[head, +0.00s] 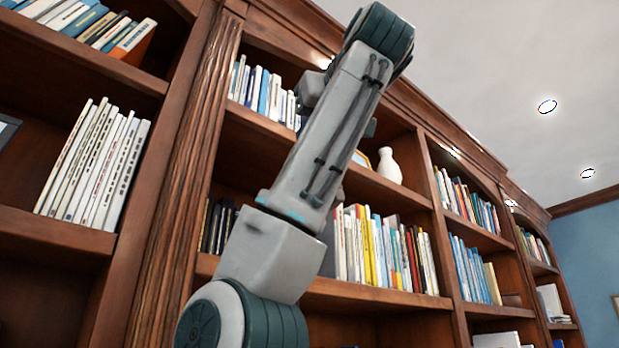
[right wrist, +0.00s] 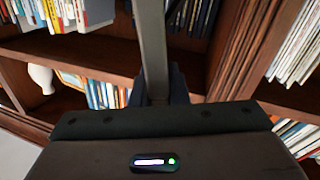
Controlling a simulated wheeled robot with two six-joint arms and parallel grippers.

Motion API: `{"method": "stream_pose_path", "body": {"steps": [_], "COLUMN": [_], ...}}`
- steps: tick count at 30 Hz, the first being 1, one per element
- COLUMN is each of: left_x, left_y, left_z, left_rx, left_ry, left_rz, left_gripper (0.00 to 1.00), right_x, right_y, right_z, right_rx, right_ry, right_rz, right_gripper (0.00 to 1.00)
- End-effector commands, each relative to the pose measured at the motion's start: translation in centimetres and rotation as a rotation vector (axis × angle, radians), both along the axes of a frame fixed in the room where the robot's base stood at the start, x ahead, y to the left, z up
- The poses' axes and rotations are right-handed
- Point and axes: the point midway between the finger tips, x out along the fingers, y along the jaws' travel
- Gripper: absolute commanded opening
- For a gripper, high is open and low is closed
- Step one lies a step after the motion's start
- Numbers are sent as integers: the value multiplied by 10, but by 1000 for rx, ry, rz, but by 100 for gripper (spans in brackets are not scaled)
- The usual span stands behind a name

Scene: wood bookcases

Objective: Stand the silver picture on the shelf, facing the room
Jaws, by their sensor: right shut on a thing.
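In the right wrist view, my right gripper (right wrist: 158,92) has its dark fingers closed on a flat grey piece, the silver picture (right wrist: 153,45), seen edge-on as a narrow upright strip running to the top of the view. Its face does not show. In the head view my own grey and teal arm crosses the middle, and its gripper and the silver picture are hidden behind it or cannot be made out. The shelf with the white vase (head: 389,166) lies behind the arm; the vase also shows upside down in the right wrist view (right wrist: 41,78). My left gripper is not in view.
A small gold-framed picture (head: 360,158) stands left of the vase, partly hidden by my arm. Rows of books (head: 385,248) fill the shelf below, and white books (head: 95,165) stand at left. A fluted wooden post (head: 185,170) divides the bookcases. Another frame (head: 8,130) shows at the left edge.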

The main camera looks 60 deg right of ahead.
Motion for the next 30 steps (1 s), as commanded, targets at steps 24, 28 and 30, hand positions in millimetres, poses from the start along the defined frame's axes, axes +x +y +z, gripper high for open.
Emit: {"method": "stream_pose_path", "body": {"steps": [24, 28, 30], "left_x": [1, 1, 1], "left_y": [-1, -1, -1], "left_z": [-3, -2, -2], "left_rx": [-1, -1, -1], "left_ry": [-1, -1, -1], "left_rz": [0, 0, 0], "left_gripper": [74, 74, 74], "right_x": [50, 63, 70], "right_y": [-15, -18, -21], "right_z": [-3, -3, -4], "right_rx": [-1, -1, -2], "right_ry": [-2, -2, -1], "right_rz": [-1, 0, -1], "right_gripper": [0, 0, 0]}}
